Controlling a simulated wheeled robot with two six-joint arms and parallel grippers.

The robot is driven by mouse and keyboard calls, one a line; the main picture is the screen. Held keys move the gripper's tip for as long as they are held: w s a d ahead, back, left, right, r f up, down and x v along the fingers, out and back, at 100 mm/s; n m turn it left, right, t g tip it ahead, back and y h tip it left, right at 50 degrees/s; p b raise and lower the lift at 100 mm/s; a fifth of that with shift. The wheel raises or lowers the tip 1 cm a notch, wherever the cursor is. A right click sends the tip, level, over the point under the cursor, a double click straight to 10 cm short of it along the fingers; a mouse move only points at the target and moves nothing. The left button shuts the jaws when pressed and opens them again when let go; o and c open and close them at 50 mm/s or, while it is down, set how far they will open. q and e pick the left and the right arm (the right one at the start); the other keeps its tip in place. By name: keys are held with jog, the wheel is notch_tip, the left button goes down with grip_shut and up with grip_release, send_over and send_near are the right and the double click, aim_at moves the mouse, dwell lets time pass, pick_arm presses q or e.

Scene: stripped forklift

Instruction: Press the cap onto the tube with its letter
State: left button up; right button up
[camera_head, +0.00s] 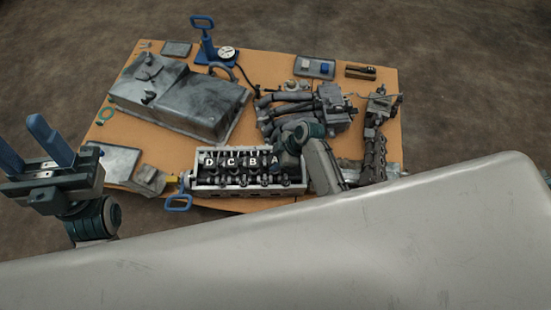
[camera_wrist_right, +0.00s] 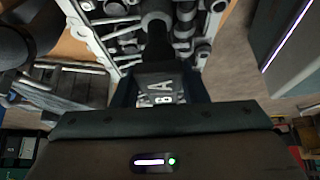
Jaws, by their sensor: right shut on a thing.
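The grey engine head (camera_head: 235,181) lies along the table's front edge. White letters D, C, B and A run left to right along its top, with dark round parts below them. My right gripper (camera_head: 284,157) is over its right end, by the letter A, and hides part of it. In the right wrist view its dark blue fingers (camera_wrist_right: 158,90) are shut on a black cap (camera_wrist_right: 157,45) that points at the engine head. A pale lettered face shows between the fingers; I cannot tell whether the cap touches a tube. My left gripper (camera_head: 35,150) is open and empty, left of the table.
A large grey metal cover (camera_head: 178,97), a blue press with a dial gauge (camera_head: 212,45), grey pipes (camera_head: 290,108) and a manifold (camera_head: 375,140) crowd the table. A blue-handled tool (camera_head: 178,202) sits at the front edge. A pale grey panel fills the front.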

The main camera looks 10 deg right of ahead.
jog(key=shift+f+p, duration=0.6)
jog(key=shift+p, duration=0.15)
dwell(2.2)
jog(key=o, duration=1.1)
jog(key=shift+c, duration=0.2)
jog(key=shift+r, duration=0.1)
jog(key=p+v, duration=0.3)
jog(key=v, duration=0.7)
jog(key=shift+d+r, duration=0.2)
jog(key=shift+d, duration=0.1)
jog(key=shift+s, duration=0.1)
